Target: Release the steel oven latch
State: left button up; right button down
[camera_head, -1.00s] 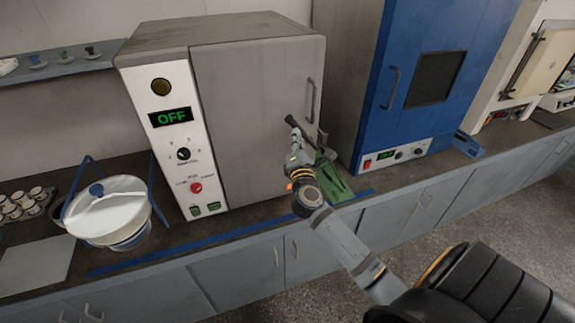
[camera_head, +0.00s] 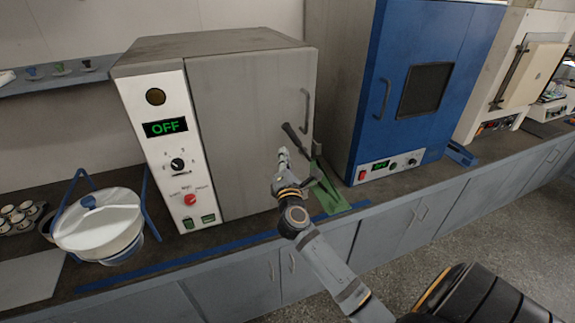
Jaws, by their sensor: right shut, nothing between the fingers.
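The steel oven (camera_head: 240,150) is a grey box with a closed door and a white panel on its left side; its display reads OFF. A dark lever, seemingly the latch (camera_head: 295,139), slants across the lower right of its door, upper end to the left. A green angled piece (camera_head: 334,195) stands below it, by the oven's right front corner. My right gripper (camera_head: 283,154) is shut and empty, just below and left of the lever in the picture; I cannot tell whether they touch. My arm hides part of the green piece. My left gripper is out of view.
A grey door handle (camera_head: 306,109) is above the lever. A blue oven (camera_head: 424,75) stands to the right. A white lidded vessel (camera_head: 98,222) in a blue frame stands left of the steel oven. A blue strip (camera_head: 180,261) runs along the counter in front.

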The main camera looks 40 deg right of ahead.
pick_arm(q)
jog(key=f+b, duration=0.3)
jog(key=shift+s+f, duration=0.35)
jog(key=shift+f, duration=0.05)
pick_arm(e)
jog(key=v, duration=1)
jog(key=shift+s+r, duration=0.15)
jog(key=shift+s, duration=0.1)
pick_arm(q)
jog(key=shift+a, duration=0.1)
pick_arm(e)
jog(key=shift+a, duration=0.1)
